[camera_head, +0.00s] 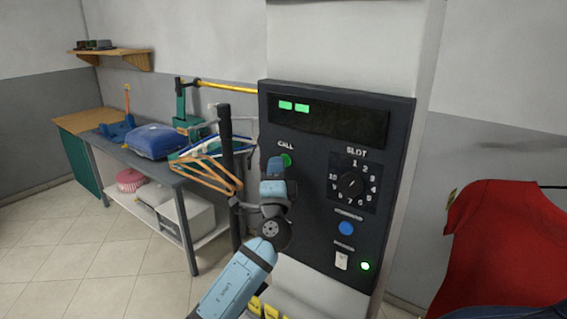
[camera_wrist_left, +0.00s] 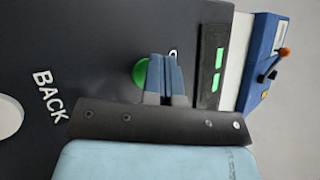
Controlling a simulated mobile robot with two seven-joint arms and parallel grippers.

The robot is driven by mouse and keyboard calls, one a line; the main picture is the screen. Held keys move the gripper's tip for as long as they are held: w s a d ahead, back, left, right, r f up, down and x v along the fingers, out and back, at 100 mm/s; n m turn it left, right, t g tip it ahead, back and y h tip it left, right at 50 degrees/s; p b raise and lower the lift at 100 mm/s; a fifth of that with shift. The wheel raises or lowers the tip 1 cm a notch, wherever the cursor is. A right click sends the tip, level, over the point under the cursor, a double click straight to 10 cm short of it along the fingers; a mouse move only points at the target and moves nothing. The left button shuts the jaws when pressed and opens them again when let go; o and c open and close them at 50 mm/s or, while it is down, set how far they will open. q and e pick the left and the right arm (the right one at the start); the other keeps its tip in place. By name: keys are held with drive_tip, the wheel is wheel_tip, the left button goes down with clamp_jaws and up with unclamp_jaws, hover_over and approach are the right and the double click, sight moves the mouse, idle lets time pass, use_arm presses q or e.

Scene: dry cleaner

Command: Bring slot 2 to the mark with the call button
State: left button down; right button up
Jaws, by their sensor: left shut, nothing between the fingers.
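The dark control panel (camera_head: 318,220) stands upright in the middle of the head view. Its green CALL button (camera_head: 286,159) is at the upper left, and a green button also shows in the left wrist view (camera_wrist_left: 138,73). My left gripper (camera_head: 275,166) is shut and empty, its fingertips in front of the panel beside the green button and partly covering it. In the left wrist view the closed fingertips (camera_wrist_left: 165,62) lie over the button's edge; I cannot tell whether they touch it. The SLOT dial (camera_head: 351,183) is numbered; its pointer is too small to read. My right gripper is not in view.
The panel's display (camera_head: 327,118) shows two green blocks. A blue button (camera_head: 346,228), a white switch (camera_head: 341,261) and a lit green lamp (camera_head: 365,266) are lower. Hangers (camera_head: 205,172) hang left of the panel by a table (camera_head: 93,143). A red shirt (camera_head: 505,245) hangs right.

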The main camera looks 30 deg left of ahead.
use_arm(q)
drive_tip(key=shift+s, duration=0.85)
drive_tip(key=shift+s+a+b, duration=0.15)
drive_tip(key=shift+s, duration=1.1)
drive_tip(key=shift+s+a+b, duration=0.1)
drive_tip(key=shift+s+b, duration=0.05)
drive_tip(key=shift+s, duration=1.1)
